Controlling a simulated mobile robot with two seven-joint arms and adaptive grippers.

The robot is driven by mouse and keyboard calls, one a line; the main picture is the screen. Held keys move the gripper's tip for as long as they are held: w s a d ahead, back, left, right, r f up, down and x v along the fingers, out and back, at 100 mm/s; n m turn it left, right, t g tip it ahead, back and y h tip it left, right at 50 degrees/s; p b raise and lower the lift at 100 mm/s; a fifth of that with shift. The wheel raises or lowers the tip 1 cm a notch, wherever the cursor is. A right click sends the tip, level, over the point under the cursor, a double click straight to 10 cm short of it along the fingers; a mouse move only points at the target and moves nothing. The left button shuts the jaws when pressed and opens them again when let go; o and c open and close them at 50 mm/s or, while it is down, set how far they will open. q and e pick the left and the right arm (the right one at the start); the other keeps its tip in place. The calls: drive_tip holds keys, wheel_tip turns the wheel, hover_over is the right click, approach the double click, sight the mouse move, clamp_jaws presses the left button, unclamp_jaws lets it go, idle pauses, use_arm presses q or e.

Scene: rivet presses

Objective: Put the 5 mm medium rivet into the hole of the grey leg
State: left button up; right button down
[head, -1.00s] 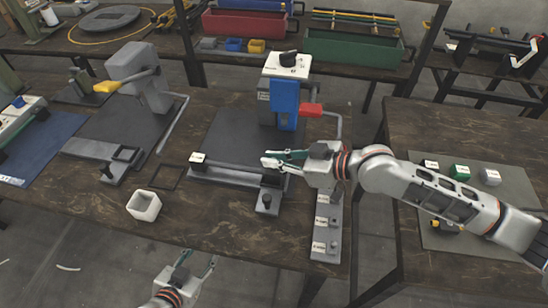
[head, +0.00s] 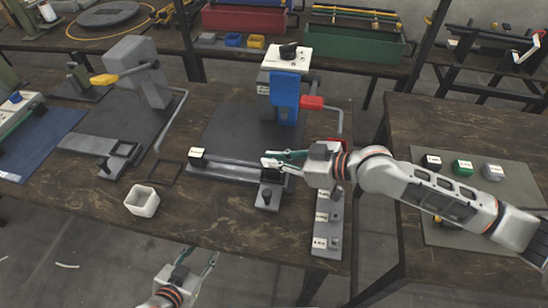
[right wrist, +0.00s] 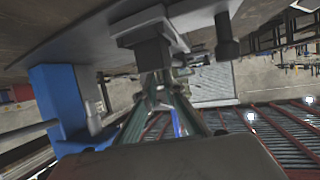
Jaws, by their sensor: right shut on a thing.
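My right gripper (head: 268,159) is over the front of the middle press, at the right part of a long grey bar (head: 226,172) that looks like the grey leg. Its fingers are nearly together; they also show converging in the right wrist view (right wrist: 165,98). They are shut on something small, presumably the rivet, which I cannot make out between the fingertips. The hole in the leg is hidden or too small to see. My left gripper (head: 200,260) is open and empty, low in front of the table edge.
The middle press (head: 285,98) has a blue head and red handle. A labelled grey strip (head: 322,236) lies right of it. A white square cup (head: 142,201) stands front left. Another press (head: 138,72) stands left. A side table (head: 455,130) holds labelled blocks.

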drive_tip(key=shift+f, duration=0.15)
drive_tip(key=c, duration=2)
unclamp_jaws()
drive_tip(key=shift+f, duration=0.15)
drive_tip(key=shift+c, duration=0.2)
drive_tip(key=v, duration=1.2)
